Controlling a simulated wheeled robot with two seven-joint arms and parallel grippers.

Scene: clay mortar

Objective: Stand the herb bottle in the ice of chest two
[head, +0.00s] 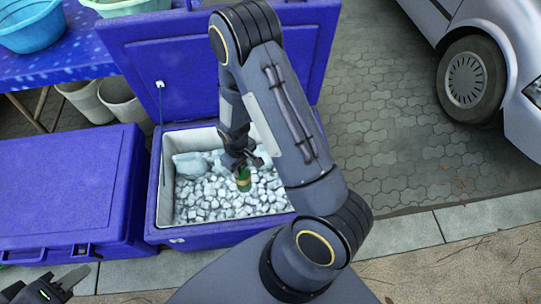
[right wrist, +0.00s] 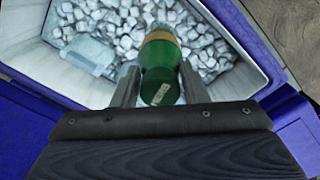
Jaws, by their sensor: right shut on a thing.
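The green herb bottle (head: 243,184) with a tan band is in the open chest of ice (head: 163,190). It also shows in the right wrist view (right wrist: 160,70), between the two fingers. My right gripper (head: 243,163) is shut on the bottle, over the middle of the ice. The bottle looks roughly upright in the head view. I cannot tell whether its base touches or is sunk in the ice (head: 215,198). My left gripper (head: 52,284) is at the bottom left, away from the bottle, partly cut off by the picture edge; its opening is unclear.
A pale translucent container (head: 190,164) lies on the ice at the chest's left. The raised blue lid (head: 185,60) stands behind. A closed blue chest (head: 60,185) is to the left. Basins (head: 32,27) on a table and a parked car (head: 490,60) are farther back.

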